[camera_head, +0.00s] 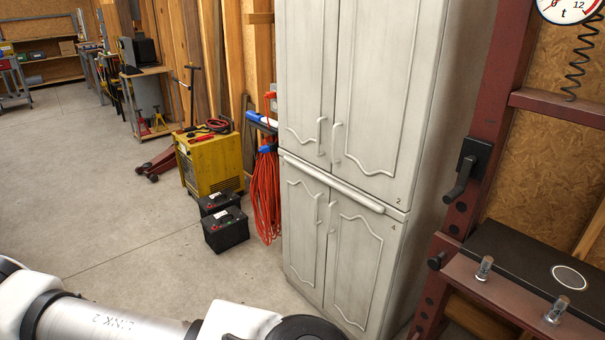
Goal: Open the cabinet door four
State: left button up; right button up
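A tall off-white cabinet (361,185) stands right of the middle, with two upper and two lower doors, all shut. Door four (357,262) is the lower right one, with a small 4 at its upper right corner. Its light handle (331,220) is near its left edge, beside the lower left door's handle (318,209). The upper right door (385,90) bears a small 2. My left arm comes in along the bottom left, in front of and below the cabinet. Neither gripper is in view. The bottom of door four runs close to the lower picture edge.
A red steel frame (497,105) with a black-topped ledge stands close right of the cabinet. A yellow machine (211,163), black batteries (225,230) and a coiled orange cord (267,196) are left of it. The concrete floor (80,190) is open at the left.

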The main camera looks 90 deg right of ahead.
aim_at(364, 245)
jog(key=z, duration=3.15)
jog(key=i+j+z, duration=0.2)
jog(key=z, duration=0.2)
jog(key=i+j+z, duration=0.1)
jog(key=j+z, duration=0.7)
jog(key=i+j, duration=0.05)
jog(key=j, duration=0.05)
